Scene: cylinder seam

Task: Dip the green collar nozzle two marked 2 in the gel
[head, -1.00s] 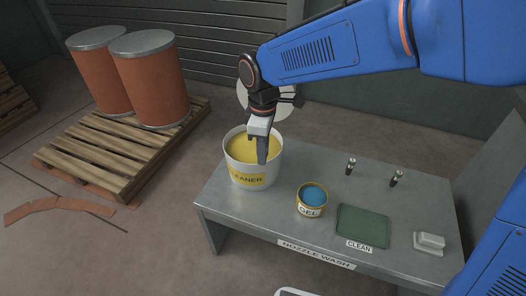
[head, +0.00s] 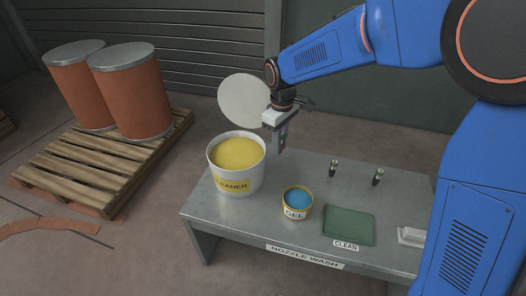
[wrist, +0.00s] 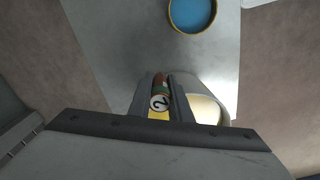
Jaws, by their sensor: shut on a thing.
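My gripper (head: 281,138) is shut on the nozzle marked 2 (wrist: 160,101), seen between the jaws in the wrist view with a white disc bearing a 2, a green band and a coppery tip. The jaws hide most of it, and I cannot make it out in the head view. My gripper hangs above the table's back edge, just right of the white cleaner bucket (head: 238,166). The gel pot (head: 297,203), a yellow tin with blue gel, stands on the table to the right of the bucket, apart from the gripper. It also shows in the wrist view (wrist: 192,13).
The nozzle wash table (head: 265,224) bears a green clean mat (head: 348,226) at the right and a pale block (head: 411,236) beyond it. Two small dark upright nozzles (head: 334,168) (head: 377,177) stand at the back. The pallet with drums (head: 131,91) is left, off the table.

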